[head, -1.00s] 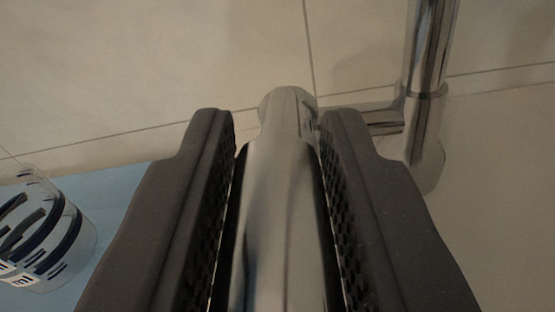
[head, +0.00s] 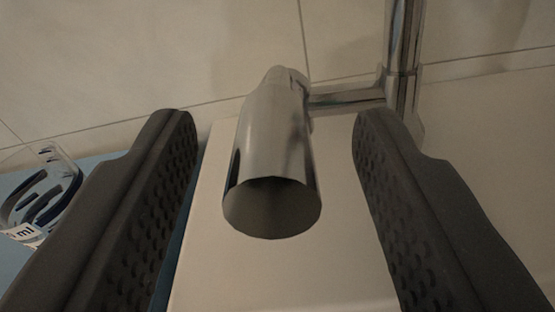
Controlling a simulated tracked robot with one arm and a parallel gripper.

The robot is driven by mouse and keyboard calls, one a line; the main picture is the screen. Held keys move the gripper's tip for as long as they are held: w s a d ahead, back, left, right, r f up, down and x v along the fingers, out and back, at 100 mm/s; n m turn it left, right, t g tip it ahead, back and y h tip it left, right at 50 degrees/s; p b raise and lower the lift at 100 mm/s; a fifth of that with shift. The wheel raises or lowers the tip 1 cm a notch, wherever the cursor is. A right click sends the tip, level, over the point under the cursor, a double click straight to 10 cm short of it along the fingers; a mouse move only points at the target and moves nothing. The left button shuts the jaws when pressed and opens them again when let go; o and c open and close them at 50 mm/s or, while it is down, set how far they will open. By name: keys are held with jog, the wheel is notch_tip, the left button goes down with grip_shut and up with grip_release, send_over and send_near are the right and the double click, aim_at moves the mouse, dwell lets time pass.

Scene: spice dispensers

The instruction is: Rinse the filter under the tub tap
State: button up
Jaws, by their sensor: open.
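A chrome cylinder with a round open end (head: 268,140) lies between my fingers in the head view, its opening facing me. It looks like the tap's spout or handle; I cannot tell which. A chrome arm (head: 345,97) joins it to an upright chrome pipe (head: 402,50) at the right. My gripper (head: 272,125) is open, with one dark padded finger on each side of the cylinder and a visible gap to both. I see no filter that I can make out.
A clear measuring cup with dark blue markings (head: 45,190) stands at the left on a blue surface (head: 100,163), partly behind my left finger. A pale tiled wall (head: 150,60) is behind. A plain pale surface (head: 345,250) lies below the cylinder.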

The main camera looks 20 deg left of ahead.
jog(key=f+b+v, duration=0.1)
jog(key=b+v, duration=0.5)
jog(key=v, duration=0.5)
jog(key=shift+r, duration=0.3)
dwell(0.5)
